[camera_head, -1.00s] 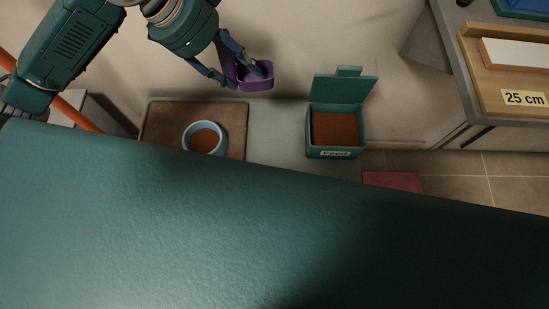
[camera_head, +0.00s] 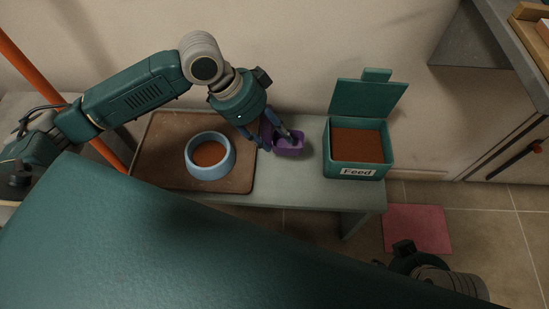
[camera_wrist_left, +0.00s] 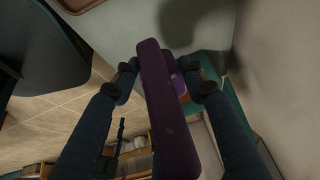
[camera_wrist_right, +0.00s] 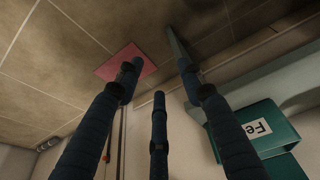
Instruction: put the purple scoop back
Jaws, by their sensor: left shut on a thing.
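The purple scoop (camera_head: 289,146) is at the middle of the bench in the head view, between the bowl and the feed box. My left gripper (camera_head: 272,140) is shut on it; whether the scoop touches the bench is unclear. In the left wrist view the scoop's long handle (camera_wrist_left: 165,100) lies between the fingers of my left gripper (camera_wrist_left: 160,80). The green feed box (camera_head: 356,172), labelled "Feed", stands to the right with its lid (camera_head: 367,98) up and brown feed (camera_head: 357,145) inside. My right gripper (camera_wrist_right: 158,85) has its fingers spread and holds nothing in the right wrist view.
A light blue bowl (camera_head: 221,170) with brown contents stands on a brown tray (camera_head: 167,178) at the bench's left. A pink mat (camera_head: 418,230) lies on the floor, and a counter (camera_head: 500,45) stands at the far right.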

